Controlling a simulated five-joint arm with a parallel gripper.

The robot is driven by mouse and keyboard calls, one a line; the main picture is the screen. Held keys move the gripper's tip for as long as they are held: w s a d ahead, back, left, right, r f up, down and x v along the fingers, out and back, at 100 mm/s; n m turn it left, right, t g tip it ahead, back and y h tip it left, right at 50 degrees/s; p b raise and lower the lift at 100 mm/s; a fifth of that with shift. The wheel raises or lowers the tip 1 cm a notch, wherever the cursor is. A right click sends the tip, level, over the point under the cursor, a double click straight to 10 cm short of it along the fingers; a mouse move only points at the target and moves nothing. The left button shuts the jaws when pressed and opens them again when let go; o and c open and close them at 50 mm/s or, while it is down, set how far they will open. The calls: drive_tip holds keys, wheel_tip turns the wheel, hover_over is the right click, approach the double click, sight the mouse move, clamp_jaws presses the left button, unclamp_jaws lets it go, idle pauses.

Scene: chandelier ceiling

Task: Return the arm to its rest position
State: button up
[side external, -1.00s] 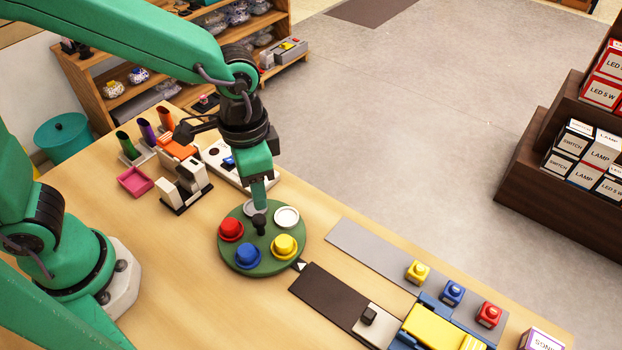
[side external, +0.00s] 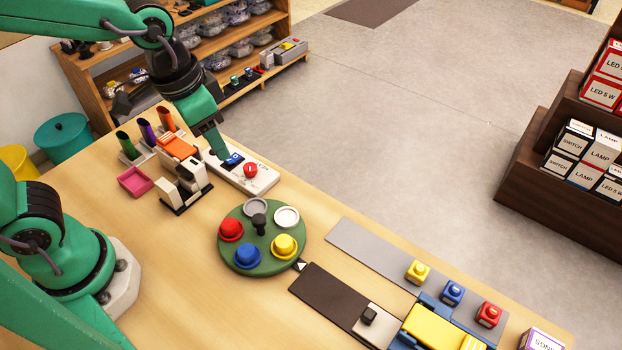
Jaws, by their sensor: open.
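My gripper (side external: 220,148) is at the end of my green arm, raised from the turntable and over the far side of the table. In the picture its tip overlaps the white panel (side external: 256,180) with a blue part and a red button; I cannot tell whether it touches. Its fingers are small here, and nothing shows held between them. The round green turntable (side external: 225,262) carries a red cap (side external: 231,229), a blue cap (side external: 247,256), a yellow cap (side external: 284,246), a white disc (side external: 287,217) and a grey disc (side external: 255,208) around a black knob.

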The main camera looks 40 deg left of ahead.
drive_tip(key=s+a+r+n+t, duration=0.3)
drive_tip(key=s+a+r, duration=0.1)
drive_tip(key=a, duration=0.5)
drive_tip(key=shift+s+a+r+n+y, duration=0.3)
drive_tip(key=shift+s+r+y, duration=0.1)
drive_tip(key=shift+s, duration=0.1)
idle(0.5)
